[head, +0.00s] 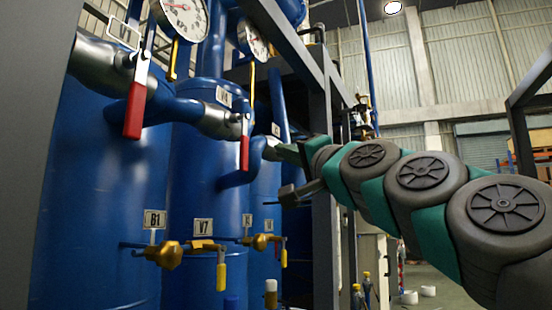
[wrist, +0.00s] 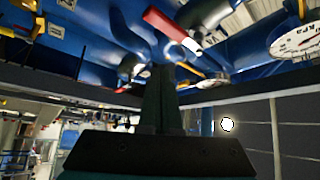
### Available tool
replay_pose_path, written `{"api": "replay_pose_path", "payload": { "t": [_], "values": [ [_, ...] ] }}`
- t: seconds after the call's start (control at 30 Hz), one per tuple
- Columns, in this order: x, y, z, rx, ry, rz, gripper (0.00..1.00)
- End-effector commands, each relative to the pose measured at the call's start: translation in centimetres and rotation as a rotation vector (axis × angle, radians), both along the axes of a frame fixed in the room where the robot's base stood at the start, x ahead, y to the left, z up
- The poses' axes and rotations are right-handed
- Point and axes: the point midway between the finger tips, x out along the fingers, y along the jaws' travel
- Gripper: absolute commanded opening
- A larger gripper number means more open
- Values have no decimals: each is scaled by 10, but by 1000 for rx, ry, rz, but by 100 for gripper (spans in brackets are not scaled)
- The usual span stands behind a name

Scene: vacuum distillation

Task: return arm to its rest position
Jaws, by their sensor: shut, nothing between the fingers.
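My arm reaches in from the right in the head view, with grey joints and green links. My gripper (head: 280,152) is at its far end, in front of the blue columns and close to the pipework; I cannot tell whether it touches anything. In the wrist view my gripper (wrist: 160,80) shows as dark green fingers pressed together with nothing between them. A red valve handle (head: 244,151) hangs on the pipe labelled V4, left of the gripper. A red handle (wrist: 172,24) also shows beyond the fingertips in the wrist view.
Blue columns (head: 107,200) fill the left. Another red handle (head: 135,110) hangs at upper left. Pressure gauges (head: 182,15) sit above. Brass valves with yellow handles (head: 221,272) are low down. A dark frame post (head: 325,240) stands beneath the arm. Open floor lies at lower right.

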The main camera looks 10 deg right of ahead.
Motion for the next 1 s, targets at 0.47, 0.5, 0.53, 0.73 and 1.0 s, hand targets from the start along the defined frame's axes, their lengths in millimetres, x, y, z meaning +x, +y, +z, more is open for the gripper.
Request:
{"api": "replay_pose_path", "payload": {
  "t": [0.47, 0.5, 0.53, 0.73, 1.0],
  "values": [
    [-15, -3, 0, 0, 0, 1, 0],
    [-15, -3, 0, 0, 0, 1, 0],
    [-15, -3, 0, 0, 0, 1, 0],
    [-15, -3, 0, 0, 0, 1, 0],
    [-4, 35, -59, -152, 113, 33, 0]
  ]
}}
